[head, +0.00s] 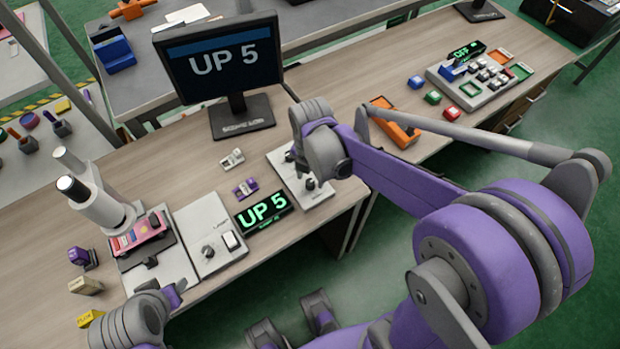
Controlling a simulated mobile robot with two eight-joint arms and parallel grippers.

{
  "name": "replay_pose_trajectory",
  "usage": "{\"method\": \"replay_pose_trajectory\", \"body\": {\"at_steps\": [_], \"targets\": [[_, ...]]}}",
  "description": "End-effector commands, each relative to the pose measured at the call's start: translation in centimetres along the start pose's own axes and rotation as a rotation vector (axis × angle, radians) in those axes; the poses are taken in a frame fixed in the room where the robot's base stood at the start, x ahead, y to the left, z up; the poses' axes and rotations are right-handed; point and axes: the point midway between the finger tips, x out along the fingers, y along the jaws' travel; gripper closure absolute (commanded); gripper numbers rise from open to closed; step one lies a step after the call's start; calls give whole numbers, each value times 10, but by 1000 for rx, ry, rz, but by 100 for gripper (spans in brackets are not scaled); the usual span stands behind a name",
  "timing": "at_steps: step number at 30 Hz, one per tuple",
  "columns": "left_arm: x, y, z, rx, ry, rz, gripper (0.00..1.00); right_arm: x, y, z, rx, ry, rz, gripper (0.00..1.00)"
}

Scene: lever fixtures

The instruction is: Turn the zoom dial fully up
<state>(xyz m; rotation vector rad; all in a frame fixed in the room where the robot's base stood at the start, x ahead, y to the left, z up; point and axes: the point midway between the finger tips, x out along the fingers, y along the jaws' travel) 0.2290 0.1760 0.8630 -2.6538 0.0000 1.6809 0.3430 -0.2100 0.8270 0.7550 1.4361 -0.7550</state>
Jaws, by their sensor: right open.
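A monitor (218,60) reads "UP 5", and a small green display (263,211) on the bench reads the same. A pale panel (318,197) sits right of this display, with small dark parts partly hidden by my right wrist. My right gripper (308,182) is over this panel, open; its fingertips are small and hard to separate from those parts, so contact cannot be told. Another pale panel (222,262) carries a round knob (208,252) and a white rocker. I cannot tell which control is the zoom dial. My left gripper (176,293) is at the lower left, its jaws unclear.
A white microscope-like device (92,197) with a pink block (140,232) stands at left. Small purple and white fixtures (244,188) lie near the monitor. An orange tray (396,128), coloured cubes and a grey panel (470,92) reading "OFF" are at right. The bench's front edge is close.

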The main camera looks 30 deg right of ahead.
Motion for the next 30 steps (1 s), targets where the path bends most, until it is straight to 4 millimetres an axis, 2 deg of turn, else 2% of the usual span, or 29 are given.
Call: {"method": "replay_pose_trajectory", "body": {"at_steps": [4,14,21,24,30], "targets": [[2,0,1,0,-1,0,50,12,0,0,0,0,0,40],[2,0,1,0,-1,0,50,14,0,0,0,0,0,42],[2,0,1,0,-1,0,50,14,0,0,0,0,0,85],[2,0,1,0,-1,0,50,14,0,0,0,0,0,100],[2,0,1,0,-1,0,50,14,0,0,1,0,0,100]]}}
